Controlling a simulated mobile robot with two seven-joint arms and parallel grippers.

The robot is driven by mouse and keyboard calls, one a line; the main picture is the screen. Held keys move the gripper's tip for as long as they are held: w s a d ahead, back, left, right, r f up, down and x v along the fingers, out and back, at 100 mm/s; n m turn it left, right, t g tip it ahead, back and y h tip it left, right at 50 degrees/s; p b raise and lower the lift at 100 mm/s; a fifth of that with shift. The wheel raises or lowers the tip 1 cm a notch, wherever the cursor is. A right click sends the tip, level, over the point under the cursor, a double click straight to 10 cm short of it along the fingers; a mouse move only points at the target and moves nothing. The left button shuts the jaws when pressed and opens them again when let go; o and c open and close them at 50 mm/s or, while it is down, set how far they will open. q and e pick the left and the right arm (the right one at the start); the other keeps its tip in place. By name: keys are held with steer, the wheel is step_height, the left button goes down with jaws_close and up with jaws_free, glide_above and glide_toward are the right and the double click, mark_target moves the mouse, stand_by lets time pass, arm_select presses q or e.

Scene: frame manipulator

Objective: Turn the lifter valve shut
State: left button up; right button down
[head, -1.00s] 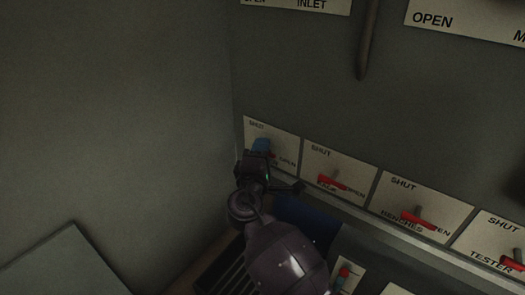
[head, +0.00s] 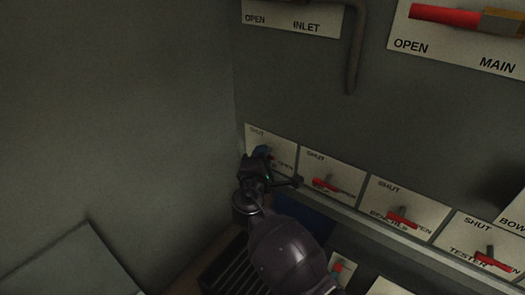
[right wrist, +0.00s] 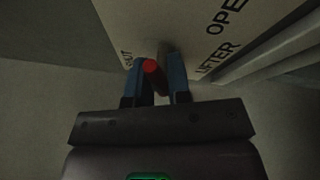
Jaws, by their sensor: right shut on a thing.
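The lifter valve sits on the leftmost small placard (head: 284,145) of the lower row in the head view. My left gripper is not in view.
More red-handled valves line the row to the right: one beside the lifter (head: 327,186), benches (head: 402,217) and tester (head: 493,262). INLET (head: 300,20) and MAIN (head: 462,45) placards are above. A bare wall (head: 120,110) stands close on the left.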

steer(key=n+p, duration=0.1)
steer(key=p, duration=0.1)
steer(key=r+n+g+p, duration=0.1)
steer(key=n, duration=0.1)
steer(key=shift+w+r+p, duration=0.1)
steer(key=shift+r+p, duration=0.2)
steer(key=shift+p, duration=0.1)
steer(key=n+p, duration=0.1)
steer(key=n+g+p, duration=0.1)
steer(key=shift+f+n+g, duration=0.2)
steer(key=shift+n+g, duration=0.1)
steer(key=shift+f+n+g+p, duration=0.15)
steer(key=shift+n+g+p, duration=0.15)
steer(key=shift+n+p, duration=0.4)
steer(key=shift+f+n+g+h+p, duration=0.3)
steer(key=shift+n+g+h+p, duration=0.15)
steer(key=shift+n+g, duration=0.4)
steer(key=shift+f+n, duration=0.1)
steer(key=shift+n, duration=0.55)
steer(key=shift+f+n+g+h, duration=0.15)
steer(key=shift+n+g+h, duration=0.4)
steer(key=shift+n, duration=0.15)
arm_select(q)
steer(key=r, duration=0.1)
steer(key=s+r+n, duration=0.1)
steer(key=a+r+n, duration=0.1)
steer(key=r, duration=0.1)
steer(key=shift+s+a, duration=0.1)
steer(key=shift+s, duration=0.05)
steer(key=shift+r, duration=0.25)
